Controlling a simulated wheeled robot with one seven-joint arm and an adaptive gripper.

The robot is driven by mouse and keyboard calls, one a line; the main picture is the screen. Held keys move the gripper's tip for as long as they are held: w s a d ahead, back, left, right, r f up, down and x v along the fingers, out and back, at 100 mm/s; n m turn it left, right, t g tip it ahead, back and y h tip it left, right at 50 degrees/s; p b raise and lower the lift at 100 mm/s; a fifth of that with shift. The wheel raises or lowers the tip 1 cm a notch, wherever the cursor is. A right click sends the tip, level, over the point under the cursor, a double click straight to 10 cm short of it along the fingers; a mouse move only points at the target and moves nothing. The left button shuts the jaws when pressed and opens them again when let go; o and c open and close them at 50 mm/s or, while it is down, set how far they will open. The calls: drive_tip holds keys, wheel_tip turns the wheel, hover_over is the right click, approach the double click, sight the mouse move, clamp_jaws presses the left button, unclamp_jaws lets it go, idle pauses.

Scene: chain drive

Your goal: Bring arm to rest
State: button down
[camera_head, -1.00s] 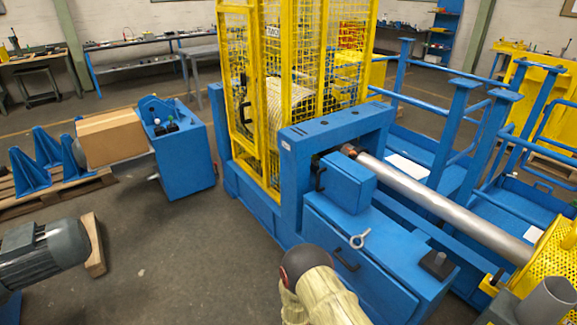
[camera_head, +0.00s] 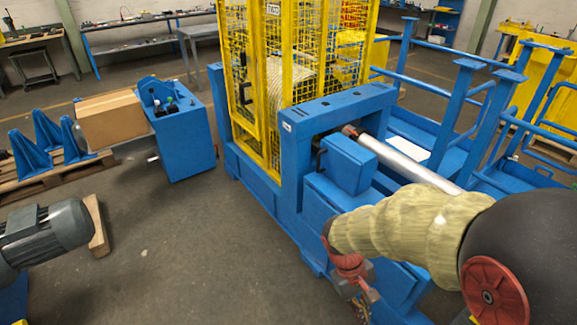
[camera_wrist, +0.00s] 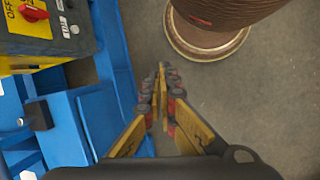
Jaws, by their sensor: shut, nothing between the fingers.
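My arm (camera_head: 410,225), in a pale ribbed cover with a dark shoulder, reaches across the right of the head view in front of the blue machine (camera_head: 317,200). In that view the wrist end hangs low by the machine's front, and the fingertips are not clear. In the wrist view my gripper (camera_wrist: 162,75) points away from the camera with its yellow and dark fingers close together. It is shut and empty. Bare floor and the blue frame's edge lie beyond the fingertips.
The yellow mesh cage (camera_head: 290,80) and steel shaft (camera_head: 405,160) stand behind my arm. A control panel with a red switch (camera_wrist: 33,10) is at upper left in the wrist view, and a brown round body (camera_wrist: 215,15) is at the top. Floor (camera_head: 210,240) left of the machine is clear.

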drive_tip(key=s+r+m+t+y, duration=0.1)
drive_tip(key=s+r+m+t, duration=0.1)
drive_tip(key=r, duration=0.8)
drive_tip(key=s+r+m+t+y, duration=0.2)
drive_tip(key=s+r+t, duration=0.2)
drive_tip(key=r, duration=0.7)
drive_tip(key=shift+s+m+t+y, duration=0.15)
drive_tip(key=shift+m+t+y, duration=0.2)
drive_tip(key=shift+t, duration=0.75)
